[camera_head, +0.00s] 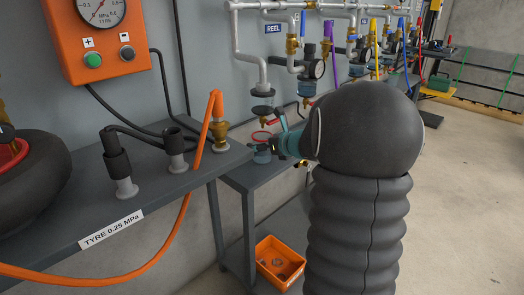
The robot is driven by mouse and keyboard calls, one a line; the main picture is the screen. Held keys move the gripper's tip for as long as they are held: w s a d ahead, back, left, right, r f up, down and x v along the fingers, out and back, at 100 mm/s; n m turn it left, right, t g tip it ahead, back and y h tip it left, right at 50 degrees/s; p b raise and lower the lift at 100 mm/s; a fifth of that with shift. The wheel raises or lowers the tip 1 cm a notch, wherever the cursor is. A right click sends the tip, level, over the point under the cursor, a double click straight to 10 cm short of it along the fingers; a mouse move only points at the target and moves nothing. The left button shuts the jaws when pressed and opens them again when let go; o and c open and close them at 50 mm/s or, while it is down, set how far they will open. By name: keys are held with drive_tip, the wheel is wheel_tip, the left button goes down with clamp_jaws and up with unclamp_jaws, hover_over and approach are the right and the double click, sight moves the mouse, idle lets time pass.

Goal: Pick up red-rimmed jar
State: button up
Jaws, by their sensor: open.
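A red ring (260,136), which looks like the rim of the red-rimmed jar, shows above the grey shelf beside the wall. A bluish clear glass body (262,156) shows just below it. I cannot tell for sure that the two are one piece, because a dark finger crosses between them. My gripper (266,146) is open, small in the view, and reaches in from the right at the jar. Its fingers overlap the jar in the picture; whether they touch it cannot be told. My dark arm hides much of the shelf to the right.
Filter bowls and gauges (318,69) hang on pipes above the shelf. An orange hose (207,125) and brass fitting (221,131) stand at the left on the bench (190,188). An orange bin (279,262) sits below. Open floor (465,190) lies right.

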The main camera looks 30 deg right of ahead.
drive_tip(key=shift+w+a+f, duration=0.15)
drive_tip(key=shift+w+f, duration=0.05)
drive_tip(key=shift+w, duration=0.35)
drive_tip(key=c, duration=1.4)
drive_tip(key=shift+c, duration=0.4)
drive_tip(key=shift+r, duration=0.1)
